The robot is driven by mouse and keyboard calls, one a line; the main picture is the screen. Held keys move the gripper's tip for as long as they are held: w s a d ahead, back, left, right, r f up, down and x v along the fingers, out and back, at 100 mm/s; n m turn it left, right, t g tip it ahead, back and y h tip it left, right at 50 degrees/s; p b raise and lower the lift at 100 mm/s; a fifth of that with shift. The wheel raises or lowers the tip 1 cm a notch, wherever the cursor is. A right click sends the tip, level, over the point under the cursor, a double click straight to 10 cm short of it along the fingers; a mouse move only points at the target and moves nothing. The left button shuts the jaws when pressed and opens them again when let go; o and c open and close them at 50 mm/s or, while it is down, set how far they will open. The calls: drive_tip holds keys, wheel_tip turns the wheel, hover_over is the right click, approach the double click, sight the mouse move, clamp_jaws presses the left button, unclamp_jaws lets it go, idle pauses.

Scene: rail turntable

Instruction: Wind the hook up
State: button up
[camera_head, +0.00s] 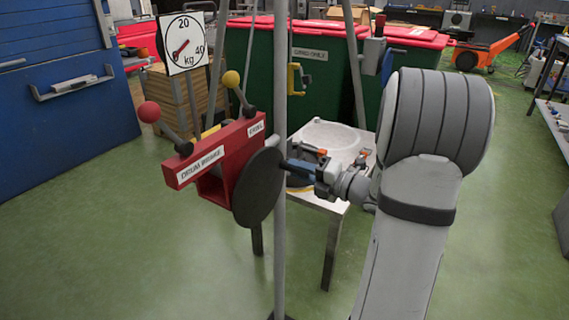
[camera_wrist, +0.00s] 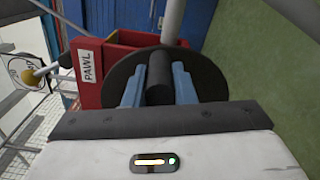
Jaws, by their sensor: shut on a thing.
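A red winch frame (camera_head: 225,150) labelled "DRUM BRAKE" stands left of centre. A dark round disc (camera_head: 256,190) is on its right side. My gripper (camera_head: 290,164) reaches in from the right at this disc. In the wrist view my gripper (camera_wrist: 158,74) has its blue fingers closed on either side of a dark cylindrical crank handle (camera_wrist: 158,93), in front of the disc (camera_wrist: 213,85). A yellow hook-like piece (camera_head: 294,79) hangs behind the grey pole. A brake lever with a red knob (camera_head: 149,112) and a pawl lever with a yellow knob (camera_head: 231,79) tilt up from the frame.
A grey pole (camera_head: 280,240) rises close beside the disc and my gripper. A dial scale (camera_head: 181,45) marked in kg stands behind. A small table (camera_head: 333,205) carries a pale round object (camera_head: 325,136). Green floor at the front left is clear.

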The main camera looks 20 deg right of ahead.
clamp_jaws()
drive_tip(key=shift+p, duration=0.45)
wheel_tip(320, 180, down, 2)
drive_tip(key=m+p, duration=0.3)
drive_tip(key=p, duration=0.1)
drive_tip(key=shift+f+p, duration=0.15)
drive_tip(key=shift+p, duration=0.2)
drive_tip(key=shift+f+m+p, duration=0.3)
drive_tip(key=shift+f, duration=0.05)
drive_tip(key=shift+p, duration=0.45)
drive_tip(key=shift+a+f+m+p, duration=0.1)
drive_tip(key=shift+f+m+p, duration=0.55)
drive_tip(key=shift+m+p, duration=0.5)
drive_tip(key=shift+s+a+f+m+p, duration=0.1)
drive_tip(key=shift+s+f+m+p, duration=0.05)
drive_tip(key=shift+f+m+p, duration=0.7)
